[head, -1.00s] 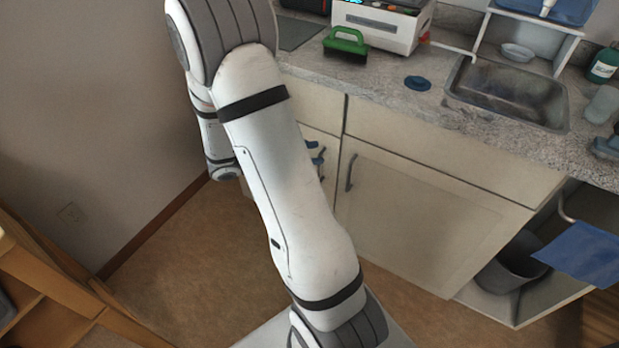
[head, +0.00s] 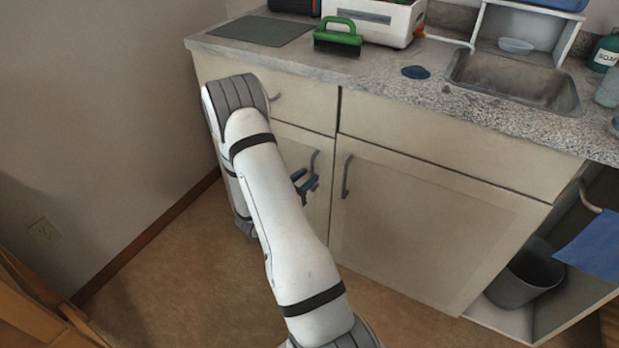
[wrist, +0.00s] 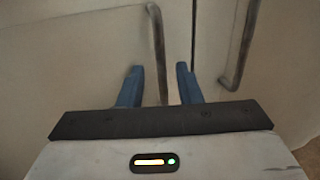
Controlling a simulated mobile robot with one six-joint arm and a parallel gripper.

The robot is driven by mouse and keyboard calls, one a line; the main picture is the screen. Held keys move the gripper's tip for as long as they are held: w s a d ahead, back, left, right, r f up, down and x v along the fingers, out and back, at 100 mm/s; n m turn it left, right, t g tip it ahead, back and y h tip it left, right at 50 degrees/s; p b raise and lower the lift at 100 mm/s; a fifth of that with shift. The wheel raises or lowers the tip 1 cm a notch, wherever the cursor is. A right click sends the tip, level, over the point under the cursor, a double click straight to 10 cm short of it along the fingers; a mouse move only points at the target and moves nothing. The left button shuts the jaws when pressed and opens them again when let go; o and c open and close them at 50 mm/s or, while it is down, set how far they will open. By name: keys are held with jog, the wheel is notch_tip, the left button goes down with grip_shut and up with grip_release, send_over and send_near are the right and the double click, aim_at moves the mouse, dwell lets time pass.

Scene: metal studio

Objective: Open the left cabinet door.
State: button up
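The left cabinet door (head: 321,205) is shut, partly hidden by my arm in the head view. Its grey bar handle (head: 314,162) is upright near the door's right edge. My gripper (head: 305,183) is at this handle, low on it. In the wrist view my gripper (wrist: 160,84) is open, with its two blue fingers apart. The left door handle (wrist: 157,50) runs between the fingers, with a gap on each side. I cannot tell how deep it sits between them.
The right cabinet door (head: 420,225) is shut; its handle (wrist: 240,45) is close to the right of my gripper. A drawer (head: 305,98) is above the left door. A counter (head: 390,88) overhangs. A wall (head: 110,110) stands at left; floor in front is clear.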

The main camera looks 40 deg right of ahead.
jog(key=shift+w+d, duration=0.1)
jog(key=shift+d, duration=0.55)
grip_shut()
jog(key=shift+w+r, duration=0.1)
